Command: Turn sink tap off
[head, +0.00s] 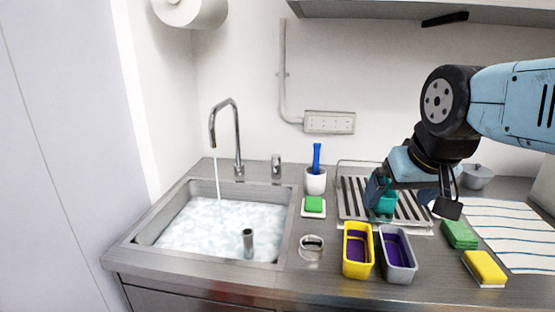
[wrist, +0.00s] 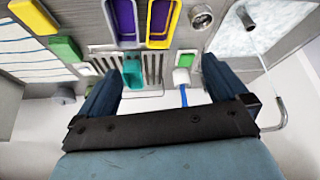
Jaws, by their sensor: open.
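The chrome gooseneck tap (head: 238,140) stands at the back edge of the steel sink (head: 145,240), and a thin water stream (head: 217,175) runs from its spout into the basin. A short metal post (head: 276,165) stands right of the tap; I cannot tell if it is the tap's control. The basin holds rippled water (head: 200,225) with an upright pipe (head: 248,243) in it. My gripper (head: 412,200) is open and empty above the drying rack, well right of the tap. In the wrist view, the tap (wrist: 281,115) shows at the right, outside my fingers (wrist: 160,68).
A teal item (head: 386,200) is on the drying rack (head: 350,205) below my gripper. A white cup with a blue brush (head: 316,180) stands between rack and tap. Yellow (head: 358,250) and grey bins (head: 398,255) stand in front. A wall cabinet (head: 400,8) hangs above.

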